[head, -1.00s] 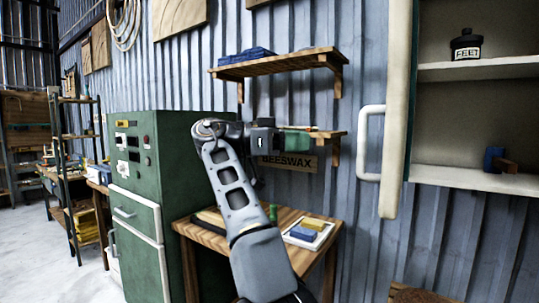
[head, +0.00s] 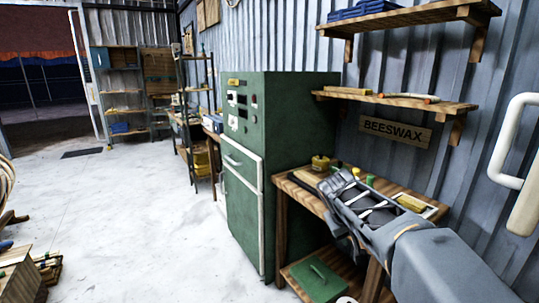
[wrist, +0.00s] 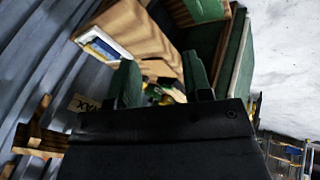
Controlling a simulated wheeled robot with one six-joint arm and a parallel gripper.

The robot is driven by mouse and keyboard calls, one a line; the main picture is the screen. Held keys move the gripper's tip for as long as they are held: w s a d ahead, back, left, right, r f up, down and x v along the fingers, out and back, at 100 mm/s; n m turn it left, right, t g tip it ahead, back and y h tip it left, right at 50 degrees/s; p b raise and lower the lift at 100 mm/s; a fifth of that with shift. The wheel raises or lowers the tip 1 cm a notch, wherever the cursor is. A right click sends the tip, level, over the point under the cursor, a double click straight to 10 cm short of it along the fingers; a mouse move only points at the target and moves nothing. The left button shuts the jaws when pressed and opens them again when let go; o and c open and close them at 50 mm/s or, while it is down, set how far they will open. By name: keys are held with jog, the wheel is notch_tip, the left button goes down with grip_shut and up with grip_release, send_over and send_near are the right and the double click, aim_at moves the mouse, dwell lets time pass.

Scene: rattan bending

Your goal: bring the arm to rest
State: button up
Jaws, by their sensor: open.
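My arm (head: 375,215) reaches in from the lower right of the head view and lies in front of the small wooden table (head: 300,183). I cannot make out the fingertips of my gripper in that view. In the wrist view, my gripper (wrist: 162,78) shows two green fingers standing apart, with nothing seen held between them. Behind the fingers, the wooden table and a white-framed tray (wrist: 97,45) show at a tilt.
A green cabinet (head: 243,165) stands left of the table. A yellow pot (head: 320,162) is on the tabletop and a green box (head: 318,280) below. Shelves (head: 400,101) and a BEESWAX sign (head: 395,131) are on the wall. The pale floor (head: 130,215) at left is largely open.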

jog(key=s+a+y+p, duration=0.2)
jog(key=s+p, duration=0.2)
jog(key=s, duration=0.4)
jog(key=s+a+m+y+p, duration=0.1)
jog(key=s+a+y+p, duration=0.1)
jog(key=s, duration=0.7)
jog(key=y+p, duration=0.1)
jog(key=p, duration=0.1)
jog(key=shift+s+a+r+p, duration=0.15)
jog(key=shift+a+r+p, duration=0.1)
jog(key=shift+p, duration=0.15)
jog(key=shift+s+m, duration=0.1)
jog(key=shift+m, duration=0.2)
